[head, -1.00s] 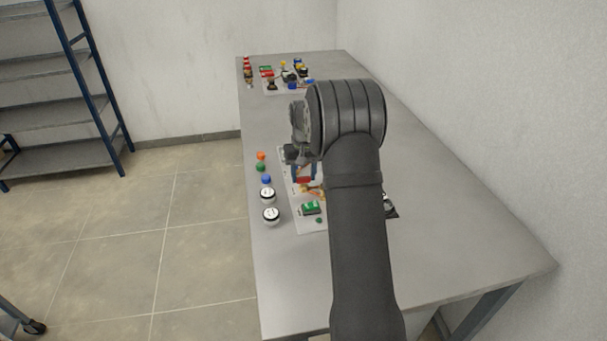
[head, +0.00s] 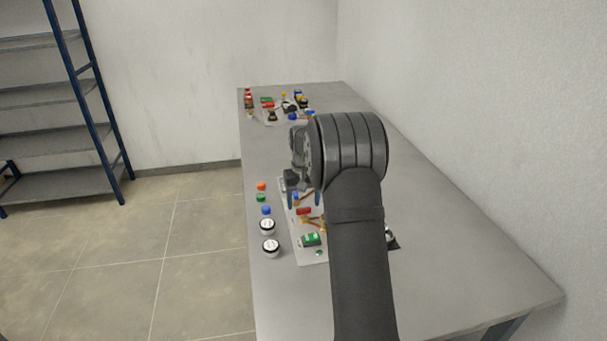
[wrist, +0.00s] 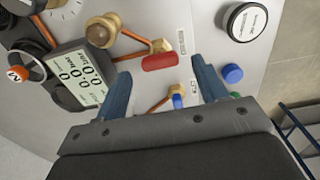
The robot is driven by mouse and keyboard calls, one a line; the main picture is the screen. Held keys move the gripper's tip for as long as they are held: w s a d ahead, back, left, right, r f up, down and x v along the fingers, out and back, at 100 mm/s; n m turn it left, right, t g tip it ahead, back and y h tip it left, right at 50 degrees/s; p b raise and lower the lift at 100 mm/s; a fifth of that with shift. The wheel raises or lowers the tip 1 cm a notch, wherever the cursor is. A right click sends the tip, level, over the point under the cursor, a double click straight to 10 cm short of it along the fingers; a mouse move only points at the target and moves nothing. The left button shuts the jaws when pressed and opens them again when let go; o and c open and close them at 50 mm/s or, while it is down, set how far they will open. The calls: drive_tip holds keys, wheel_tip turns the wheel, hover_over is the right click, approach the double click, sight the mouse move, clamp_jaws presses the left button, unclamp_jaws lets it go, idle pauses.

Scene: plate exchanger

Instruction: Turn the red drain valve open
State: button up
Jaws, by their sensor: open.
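A red handle (wrist: 160,62) lies beside a brass fitting (wrist: 161,46) on a copper pipe; I take it as the drain valve. It also shows in the head view (head: 303,211) on the near panel, just in front of my gripper. My gripper (wrist: 163,80) is open, its two blue fingers apart, and the red handle shows between and beyond the fingertips in the wrist view. Nothing is held. In the head view my gripper (head: 303,202) is partly hidden by my wrist. A smaller blue-handled valve (wrist: 178,101) shows between the fingers, nearer my palm.
A digital meter (wrist: 78,80) lies left of the fingers. A blue cap (wrist: 232,73) is close to the right finger, with a round black-and-white container (wrist: 246,22) beyond. A second cluster of parts stands at the table's far end. The table's (head: 470,280) right side is clear.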

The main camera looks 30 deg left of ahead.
sight(304, 208)
wheel_tip(304, 208, up, 15)
drive_tip(key=shift+r, duration=0.2)
idle(0.6)
wheel_tip(304, 208, down, 17)
drive_tip(key=shift+f, duration=0.2)
idle(0.4)
drive_tip(key=shift+r, duration=0.1)
